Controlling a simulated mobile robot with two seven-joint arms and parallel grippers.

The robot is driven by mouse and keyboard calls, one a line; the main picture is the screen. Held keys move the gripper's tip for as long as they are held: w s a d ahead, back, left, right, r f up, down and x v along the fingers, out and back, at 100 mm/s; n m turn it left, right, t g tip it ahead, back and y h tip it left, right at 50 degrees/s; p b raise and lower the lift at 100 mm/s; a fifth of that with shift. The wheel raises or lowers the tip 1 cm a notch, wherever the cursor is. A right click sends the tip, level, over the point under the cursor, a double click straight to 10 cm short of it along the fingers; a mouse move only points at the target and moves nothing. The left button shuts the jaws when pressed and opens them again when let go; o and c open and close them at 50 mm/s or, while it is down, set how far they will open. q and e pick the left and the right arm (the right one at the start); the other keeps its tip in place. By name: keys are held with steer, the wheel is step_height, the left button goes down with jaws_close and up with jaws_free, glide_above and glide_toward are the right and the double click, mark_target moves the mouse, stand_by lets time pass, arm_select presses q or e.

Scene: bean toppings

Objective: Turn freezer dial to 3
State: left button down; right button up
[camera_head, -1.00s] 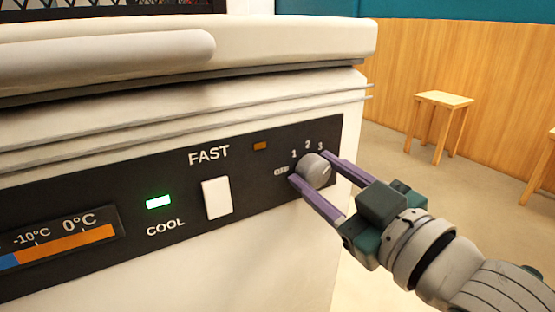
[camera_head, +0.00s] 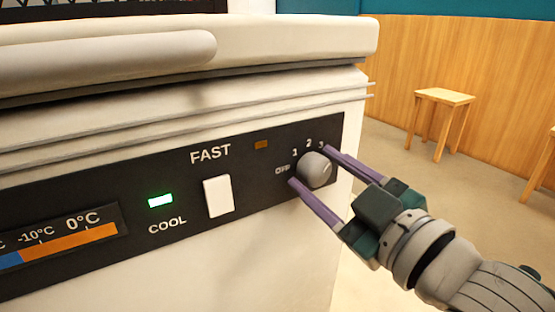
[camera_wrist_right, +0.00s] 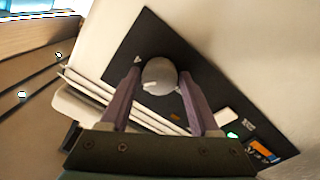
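The freezer dial (camera_head: 314,170) is a round grey knob on the black control panel (camera_head: 262,196), with OFF, 1, 2 and 3 printed around its upper left side. My right gripper (camera_head: 310,165) has its two purple fingers on either side of the dial, spread a little wider than it. The right wrist view also shows the dial (camera_wrist_right: 159,76) between the fingers of the right gripper (camera_wrist_right: 160,78). A pale pointer mark shows low on the knob there. In the head view I cannot make out which number it points to. My left gripper is out of view.
The panel also carries a white FAST switch (camera_head: 218,197), a green COOL light (camera_head: 160,201) and a temperature strip (camera_head: 66,245). The freezer lid (camera_head: 290,38) juts out above. A wooden stool (camera_head: 440,122) stands on open floor at the right.

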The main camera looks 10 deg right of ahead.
steer(key=shift+o, duration=1.3)
steer(key=shift+s, duration=0.1)
steer(key=shift+s+d, duration=0.15)
steer(key=shift+s, duration=0.15)
steer(key=p+v, duration=0.3)
steer(key=v, duration=0.6)
